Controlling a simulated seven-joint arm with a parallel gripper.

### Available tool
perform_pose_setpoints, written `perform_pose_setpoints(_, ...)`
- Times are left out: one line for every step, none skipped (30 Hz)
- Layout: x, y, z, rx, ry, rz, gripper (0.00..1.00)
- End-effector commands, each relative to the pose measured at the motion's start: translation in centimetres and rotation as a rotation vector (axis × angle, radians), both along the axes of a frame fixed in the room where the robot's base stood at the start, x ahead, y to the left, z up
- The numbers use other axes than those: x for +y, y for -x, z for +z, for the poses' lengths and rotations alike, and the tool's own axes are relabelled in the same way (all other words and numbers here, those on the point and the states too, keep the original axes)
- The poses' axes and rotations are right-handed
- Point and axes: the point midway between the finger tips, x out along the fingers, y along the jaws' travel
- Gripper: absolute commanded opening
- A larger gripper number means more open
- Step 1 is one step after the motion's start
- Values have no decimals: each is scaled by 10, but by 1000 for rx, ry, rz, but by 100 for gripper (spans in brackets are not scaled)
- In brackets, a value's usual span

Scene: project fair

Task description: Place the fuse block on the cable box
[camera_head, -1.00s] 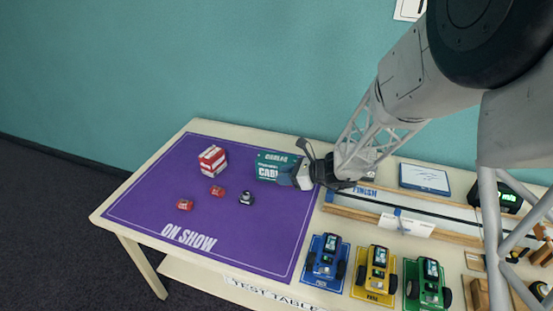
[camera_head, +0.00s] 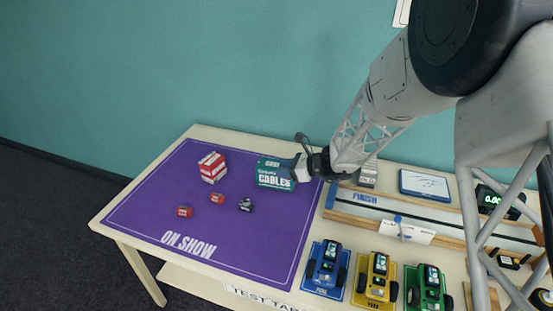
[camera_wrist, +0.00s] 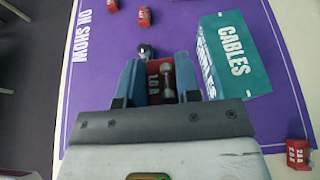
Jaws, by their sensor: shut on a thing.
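My gripper (camera_wrist: 158,78) is shut on a red fuse block (camera_wrist: 157,72) with white lettering and a metal fuse on it, seen in the wrist view. In the head view my gripper (camera_head: 302,170) is at the right end of the cable box, and the held block cannot be made out. The teal and white cable box (camera_head: 272,174), marked CABLES, stands on the purple mat. In the wrist view the cable box (camera_wrist: 243,68) is to the right of the held block, apart in the picture. The height between them is hard to tell.
A red and white striped box (camera_head: 212,167), two red blocks (camera_head: 217,198) (camera_head: 184,211) and a small dark item (camera_head: 246,204) stand on the purple mat (camera_head: 235,240). Another red block (camera_wrist: 298,153) is at the wrist view's lower right. Model cars (camera_head: 326,262) stand at the front right.

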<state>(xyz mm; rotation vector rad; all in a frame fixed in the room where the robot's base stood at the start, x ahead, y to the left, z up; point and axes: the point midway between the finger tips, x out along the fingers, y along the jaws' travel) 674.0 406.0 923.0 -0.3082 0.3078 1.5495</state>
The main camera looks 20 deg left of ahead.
Motion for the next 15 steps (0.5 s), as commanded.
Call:
perform_pose_setpoints(4, -7, -1, 0, 0, 1, 4)
perform_pose_setpoints(7, -11, -2, 0, 0, 0, 4)
perform_pose_setpoints(10, -16, -3, 1, 0, 0, 4)
perform_pose_setpoints(12, -20, -3, 1, 0, 0, 4)
perform_pose_setpoints(14, -23, -3, 0, 0, 0, 4)
perform_pose_setpoints(17, -29, -3, 0, 0, 0, 4)
perform_pose_setpoints(20, -33, -4, 0, 0, 0, 4)
perform_pose_setpoints(22, -37, -4, 0, 0, 0, 4)
perform_pose_setpoints(25, -42, -5, -1, 0, 0, 4)
perform_pose_setpoints(27, -46, -5, -1, 0, -1, 4)
perform_pose_setpoints(29, -50, -5, -1, 0, 0, 4)
perform_pose_setpoints(32, -54, -6, 0, 1, 0, 4)
perform_pose_setpoints(35, -58, -7, 0, 1, 0, 4)
perform_pose_setpoints(37, -62, -7, 0, 0, -1, 4)
perform_pose_setpoints(40, -67, -8, 0, 1, 0, 4)
